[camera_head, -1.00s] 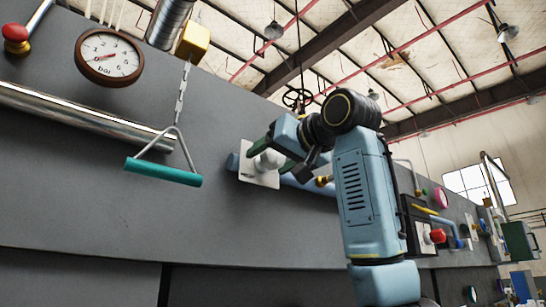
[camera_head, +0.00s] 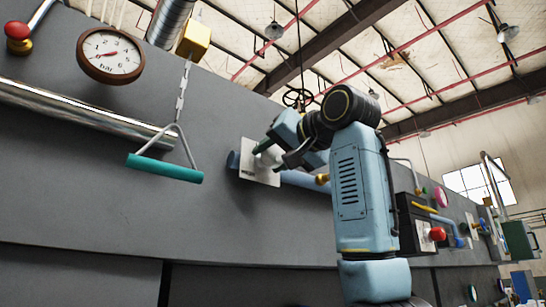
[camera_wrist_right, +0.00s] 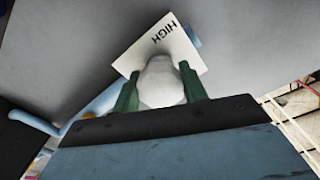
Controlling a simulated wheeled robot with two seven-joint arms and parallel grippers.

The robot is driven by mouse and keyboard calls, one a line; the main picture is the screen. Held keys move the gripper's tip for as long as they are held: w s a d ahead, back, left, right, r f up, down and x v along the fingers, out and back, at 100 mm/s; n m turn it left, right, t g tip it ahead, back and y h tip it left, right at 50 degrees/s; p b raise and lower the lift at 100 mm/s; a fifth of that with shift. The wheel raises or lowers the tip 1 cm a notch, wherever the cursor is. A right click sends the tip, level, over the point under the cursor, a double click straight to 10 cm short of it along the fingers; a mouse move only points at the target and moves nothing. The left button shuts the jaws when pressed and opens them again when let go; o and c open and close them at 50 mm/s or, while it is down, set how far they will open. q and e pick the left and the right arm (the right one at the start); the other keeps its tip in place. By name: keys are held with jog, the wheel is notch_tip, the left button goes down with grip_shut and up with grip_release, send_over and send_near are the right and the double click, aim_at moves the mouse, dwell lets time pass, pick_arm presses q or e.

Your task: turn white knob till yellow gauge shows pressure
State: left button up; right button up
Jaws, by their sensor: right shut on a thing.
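The white knob (camera_wrist_right: 162,84) sits on a white plate (camera_wrist_right: 150,38) marked HIGH in the right wrist view. My right gripper (camera_wrist_right: 159,73) has its green fingers on both sides of the knob and is shut on it. In the head view the right gripper (camera_head: 273,155) is at the white plate (camera_head: 258,172) on the grey wall, and it hides most of the knob. No yellow gauge is seen; the one gauge in view (camera_head: 110,54) has a brown rim, a white face and a red needle. My left gripper is not in view.
A teal handle (camera_head: 165,168) hangs on a chain left of the plate. A silver pipe (camera_head: 75,112) runs along the wall at left. A red knob (camera_head: 437,234) and more coloured fittings are on the wall at right of my arm.

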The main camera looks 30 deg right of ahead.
jog(key=o, duration=1)
jog(key=shift+s, duration=0.1)
jog(key=s+d+b, duration=0.1)
jog(key=s+b, duration=0.2)
jog(key=s, duration=1)
jog(key=shift+s, duration=0.15)
